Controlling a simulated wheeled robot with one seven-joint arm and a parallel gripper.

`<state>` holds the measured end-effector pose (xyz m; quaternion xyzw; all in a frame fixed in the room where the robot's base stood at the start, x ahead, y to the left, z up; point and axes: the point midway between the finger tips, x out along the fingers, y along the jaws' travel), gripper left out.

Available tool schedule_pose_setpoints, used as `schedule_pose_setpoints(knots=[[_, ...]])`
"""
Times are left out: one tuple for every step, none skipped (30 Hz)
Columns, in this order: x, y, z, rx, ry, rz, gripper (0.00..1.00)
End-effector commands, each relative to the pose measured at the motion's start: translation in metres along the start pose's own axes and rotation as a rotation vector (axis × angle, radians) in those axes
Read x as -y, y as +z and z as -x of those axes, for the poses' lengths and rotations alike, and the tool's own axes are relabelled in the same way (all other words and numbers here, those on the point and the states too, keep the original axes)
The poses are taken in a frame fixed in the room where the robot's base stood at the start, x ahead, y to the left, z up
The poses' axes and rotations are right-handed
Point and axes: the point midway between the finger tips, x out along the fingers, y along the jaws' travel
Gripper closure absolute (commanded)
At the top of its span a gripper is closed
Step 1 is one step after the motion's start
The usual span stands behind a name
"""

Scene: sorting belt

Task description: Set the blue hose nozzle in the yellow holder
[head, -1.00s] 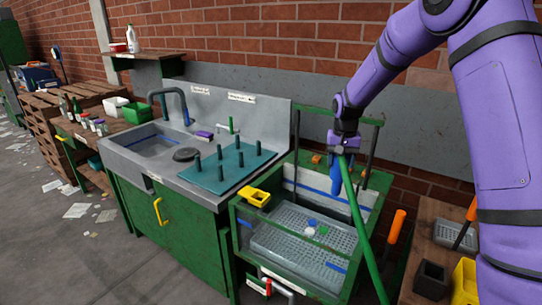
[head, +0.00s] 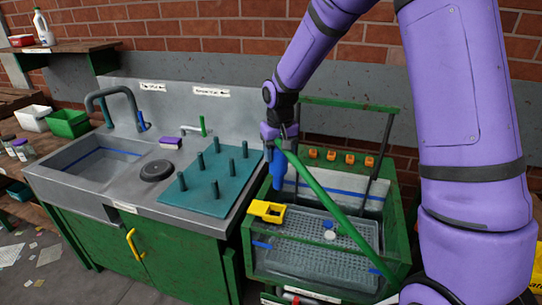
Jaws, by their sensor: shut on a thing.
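The blue hose nozzle (head: 279,170) hangs upright below my gripper (head: 279,142), which is shut on it. A green hose (head: 325,203) runs from the nozzle's top down to the lower right.
A teal peg mat (head: 211,189) and a black round plug (head: 156,170) lie on the steel counter at left. Upright posts and a green bar (head: 345,105) stand at the tank's back. A white disc (head: 330,235) lies on the tank's perforated tray.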

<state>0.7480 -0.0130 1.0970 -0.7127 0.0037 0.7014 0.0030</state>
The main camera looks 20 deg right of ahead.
Motion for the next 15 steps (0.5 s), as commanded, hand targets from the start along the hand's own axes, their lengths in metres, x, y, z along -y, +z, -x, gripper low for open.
schedule_pose_setpoints(knots=[[0.005, 0.011, 0.001, -0.002, 0.001, 0.03, 0.62], [0.007, 0.016, 0.001, -0.003, 0.002, 0.047, 0.62], [0.01, 0.021, 0.0, -0.004, 0.002, 0.064, 0.62], [0.011, 0.024, 0.0, -0.005, 0.002, 0.073, 0.62], [0.012, 0.025, -0.001, -0.006, 0.002, 0.079, 0.62], [0.013, 0.027, -0.002, -0.006, 0.002, 0.085, 0.62], [0.013, 0.028, -0.003, -0.006, 0.002, 0.087, 0.62], [0.013, 0.028, -0.005, -0.005, 0.002, 0.087, 0.62], [0.013, 0.028, -0.008, -0.004, 0.002, 0.087, 0.62], [0.013, 0.028, -0.011, -0.004, 0.002, 0.087, 0.62], [0.013, 0.028, -0.013, -0.004, 0.002, 0.087, 0.62], [0.013, 0.028, -0.017, -0.004, 0.002, 0.088, 0.62], [0.013, 0.028, -0.019, -0.004, 0.002, 0.088, 0.62], [0.013, 0.028, -0.022, -0.003, 0.002, 0.088, 0.62], [0.013, 0.028, -0.026, -0.004, 0.002, 0.088, 0.62]])
